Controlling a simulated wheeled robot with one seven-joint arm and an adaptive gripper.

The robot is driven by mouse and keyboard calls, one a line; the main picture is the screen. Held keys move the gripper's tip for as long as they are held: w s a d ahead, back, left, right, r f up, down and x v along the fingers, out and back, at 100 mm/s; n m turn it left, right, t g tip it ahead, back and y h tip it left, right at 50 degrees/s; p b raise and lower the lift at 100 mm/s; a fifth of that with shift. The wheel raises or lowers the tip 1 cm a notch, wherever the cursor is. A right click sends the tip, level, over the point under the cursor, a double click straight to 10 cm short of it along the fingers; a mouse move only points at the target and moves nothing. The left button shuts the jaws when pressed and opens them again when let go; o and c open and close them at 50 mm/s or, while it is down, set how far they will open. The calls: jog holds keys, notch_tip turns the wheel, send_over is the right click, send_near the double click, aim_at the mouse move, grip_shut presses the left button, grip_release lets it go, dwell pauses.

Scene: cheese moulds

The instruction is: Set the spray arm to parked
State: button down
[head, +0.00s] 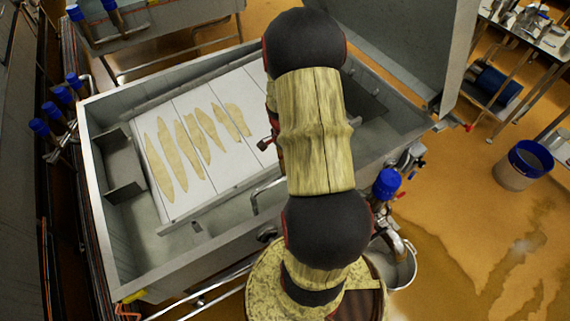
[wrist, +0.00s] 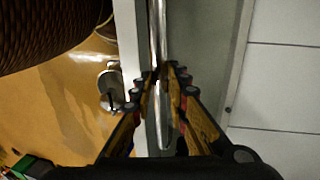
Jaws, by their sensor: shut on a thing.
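The spray arm, a thin shiny metal tube (wrist: 159,30), runs down the middle of the wrist view and ends in a rounded tip just below my fingertips. My gripper (wrist: 161,76) is shut on it, with one finger on each side. The tube lies over the grey rim of the vat. In the head view a bent metal tube (head: 255,196) shows at the vat's near rim beside my arm; I cannot tell whether it is the same tube. My arm hides the gripper in the head view.
The grey vat (head: 105,245) holds white panels (head: 190,95) with several pale, elongated patches. A raised metal lid (head: 405,40) stands at its right. Blue-capped valves (head: 387,183) and a metal bucket (head: 402,268) are at the near right. A blue-rimmed bucket (head: 520,172) stands on open orange floor.

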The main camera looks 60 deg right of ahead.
jog(key=shift+s+a+m, duration=0.15)
jog(key=shift+s+m, duration=0.15)
jog(key=c, duration=1.8)
grip_release()
jog(key=shift+o, duration=0.4)
notch_tip(320, 180, up, 12)
jog(key=w+d, duration=0.1)
jog(key=w, duration=0.1)
jog(key=shift+f, duration=0.15)
